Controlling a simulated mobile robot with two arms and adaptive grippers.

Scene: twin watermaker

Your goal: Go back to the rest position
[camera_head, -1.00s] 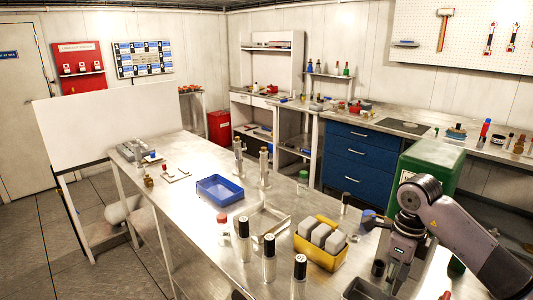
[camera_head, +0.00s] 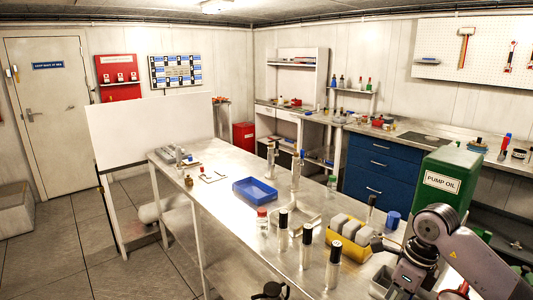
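My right arm comes in at the lower right. Its gripper (camera_head: 402,283) points down at the bottom edge of the head view, over or beside the bench's right part. Its fingertips are cut off or hidden, so I cannot tell whether it is open or holds anything.
The metal bench (camera_head: 225,220) bears a blue tray (camera_head: 255,191), a yellow bin (camera_head: 350,251) with grey blocks, and several black-capped bottles (camera_head: 306,246). A green pump oil box (camera_head: 446,182) stands near my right arm. A white board (camera_head: 150,130) stands left. Floor (camera_head: 65,245) is clear at lower left.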

